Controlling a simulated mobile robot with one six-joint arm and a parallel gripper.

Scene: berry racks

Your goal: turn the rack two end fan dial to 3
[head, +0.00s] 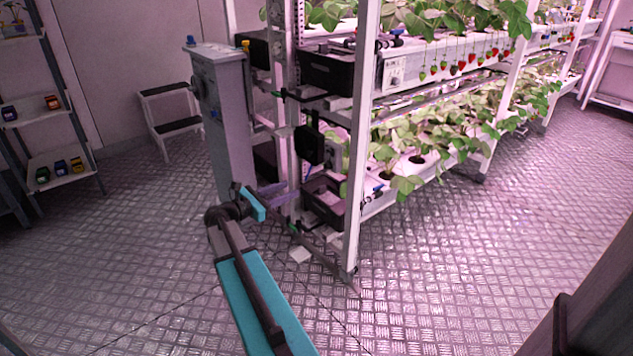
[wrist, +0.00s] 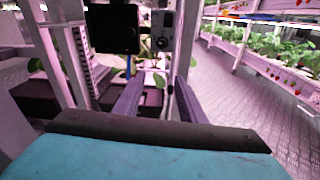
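In the wrist view a small grey panel (wrist: 163,30) on the rack end carries a round dark dial (wrist: 163,43). The dial is small, and I cannot read its numbers or setting. My gripper (wrist: 157,88) is open, its two purple-grey fingers apart with nothing between them. The fingers point toward the rack end, below the panel and not touching the dial. In the head view my gripper (head: 272,190) is low at the near end of the rack (head: 361,130), partly hidden by my arm.
A black screen (wrist: 112,28) sits left of the panel. A grey cabinet (head: 222,120) stands left of the rack, with a step stool (head: 172,110) behind it. Rack posts and black bins (head: 328,72) crowd the rack end. The patterned metal floor (head: 470,270) is open to the right.

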